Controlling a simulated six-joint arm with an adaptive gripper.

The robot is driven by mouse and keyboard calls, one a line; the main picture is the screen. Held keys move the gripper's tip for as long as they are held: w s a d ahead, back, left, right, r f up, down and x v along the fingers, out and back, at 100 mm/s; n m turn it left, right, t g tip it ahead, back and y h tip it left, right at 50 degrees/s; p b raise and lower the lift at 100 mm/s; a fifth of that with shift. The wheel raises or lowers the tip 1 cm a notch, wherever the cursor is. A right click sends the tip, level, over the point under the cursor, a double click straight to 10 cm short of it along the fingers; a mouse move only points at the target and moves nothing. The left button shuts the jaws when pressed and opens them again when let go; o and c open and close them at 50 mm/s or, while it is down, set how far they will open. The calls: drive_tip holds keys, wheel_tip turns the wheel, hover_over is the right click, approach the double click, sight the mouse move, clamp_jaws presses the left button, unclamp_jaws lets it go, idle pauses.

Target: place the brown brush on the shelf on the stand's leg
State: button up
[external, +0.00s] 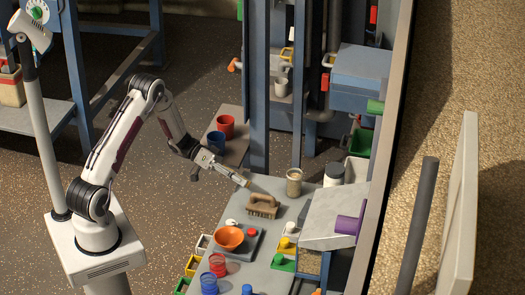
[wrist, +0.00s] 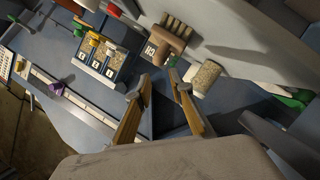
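The brown brush (external: 262,206) lies on the grey tabletop (external: 264,183) in the external view. In the wrist view, the brush (wrist: 166,42) shows beyond my fingertips, its bristles toward the top. My gripper (external: 245,182) is just above and to the left of the brush, apart from it. In the wrist view, my gripper (wrist: 159,86) has its two fingers spread with nothing between them. A small brown shelf (external: 236,157) stands out beside a blue upright leg (external: 259,85). It holds a red cup (external: 225,126) and a blue cup (external: 216,142).
A jar with beige contents (external: 294,183) stands right of the brush, also in the wrist view (wrist: 207,77). An orange bowl (external: 229,238) sits in front of it. A grey sloped chute (external: 335,215) bounds the right. Small coloured bins (external: 284,263) crowd the front.

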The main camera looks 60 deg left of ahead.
sight(259, 195)
drive_tip(key=shift+x, duration=1.35)
drive_tip(key=shift+s+x, duration=0.15)
drive_tip(key=shift+x, duration=1.15)
drive_tip(key=shift+s+x, duration=0.15)
drive_tip(key=shift+x, duration=1.15)
drive_tip(key=shift+d+f, duration=0.1)
drive_tip(key=shift+f, duration=0.05)
clamp_jaws()
